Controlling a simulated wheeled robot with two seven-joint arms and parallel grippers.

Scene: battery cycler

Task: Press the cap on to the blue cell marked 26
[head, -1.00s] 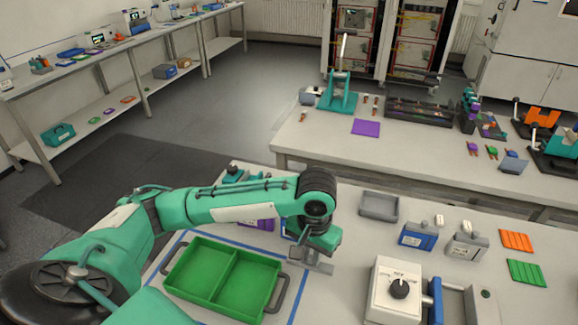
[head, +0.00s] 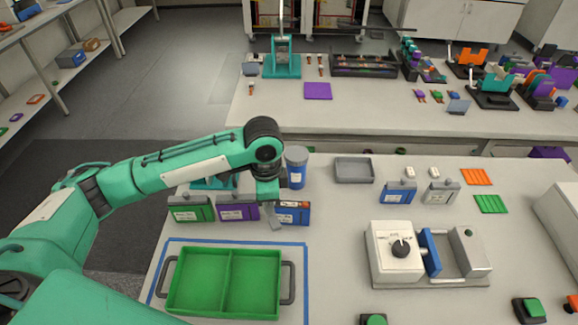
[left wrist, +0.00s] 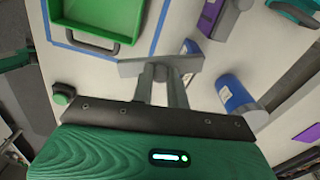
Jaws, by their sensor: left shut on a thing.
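My left gripper (head: 273,214) reaches in from the left in the head view. It is shut on a grey flat piece, which shows broadside across the fingertips in the left wrist view (left wrist: 160,68). I cannot tell for sure that this piece is the cap. A blue cell (head: 296,216) with a white label stands right behind the gripper, partly hidden by it. Another blue cell (head: 398,193) stands further right, beside a grey cell (head: 441,193). The number 26 cannot be read on either blue cell. My right gripper is not in view.
A green cell (head: 190,211) and a purple cell (head: 238,212) stand left of the gripper. A blue jar (head: 296,177) is behind it. A green tray (head: 279,268) lies in front. A grey bin (head: 354,169) and a press-like device (head: 392,262) are to the right.

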